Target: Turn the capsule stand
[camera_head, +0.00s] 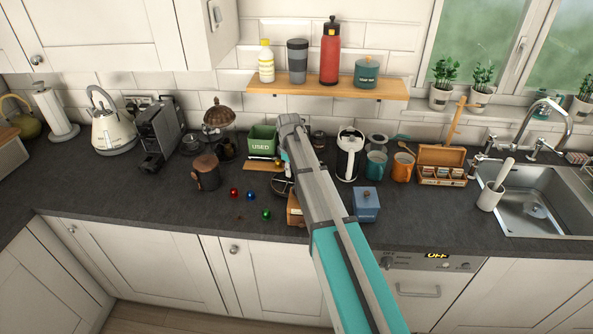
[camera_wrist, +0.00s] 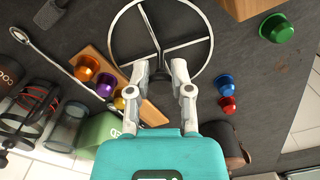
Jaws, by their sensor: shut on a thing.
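The capsule stand shows in the wrist view as a round metal ring with spokes (camera_wrist: 205,18). In the head view a small part of the stand (camera_head: 281,188) shows beside my arm. My gripper (camera_wrist: 159,70) is at the ring's near side, its fingers shut on the stand; the exact contact is hard to see. Orange (camera_wrist: 87,67), purple (camera_wrist: 106,84) and yellow capsules lie on a wooden strip (camera_wrist: 150,112). Blue (camera_wrist: 224,82) and red (camera_wrist: 228,103) capsules lie on the worktop, and a green one (camera_wrist: 276,28) lies apart.
A green USED box (camera_head: 262,143) stands behind, with a brown canister (camera_head: 206,173) to its left. A blue box (camera_head: 366,204) and white-and-black jug (camera_head: 348,158) stand right of my arm. A thin looped rod (camera_wrist: 60,60) crosses the wrist view. The front left worktop is clear.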

